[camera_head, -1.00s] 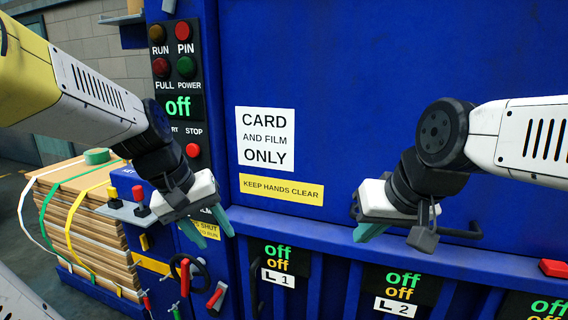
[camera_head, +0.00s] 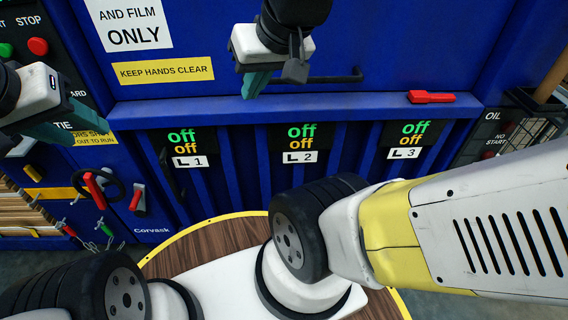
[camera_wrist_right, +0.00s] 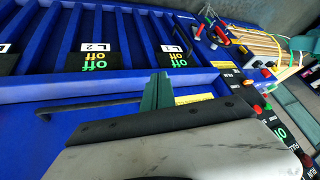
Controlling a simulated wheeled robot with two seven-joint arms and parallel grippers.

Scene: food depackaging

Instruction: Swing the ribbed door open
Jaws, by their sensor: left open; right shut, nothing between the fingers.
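The ribbed door (camera_head: 232,170) is the low blue panel with vertical ribs, under the ledge, with labels L1, L2 and L3. It looks closed. A dark upright handle (camera_head: 172,178) is at its left side, below L1. My right gripper (camera_head: 256,88) is shut and empty, above the door, in front of the upper blue panel and left of a black bar handle (camera_head: 335,76). In the right wrist view its teal fingers (camera_wrist_right: 157,92) are together, beside that bar (camera_wrist_right: 85,110). My left gripper (camera_head: 52,130) is open at the far left, partly cut off.
A red handle (camera_head: 432,97) lies on the ledge at right. A dark handwheel (camera_head: 97,190) with red levers and a chain is left of the door. A control panel (camera_head: 30,45) is at upper left. A mesh cage (camera_head: 530,125) stands at right.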

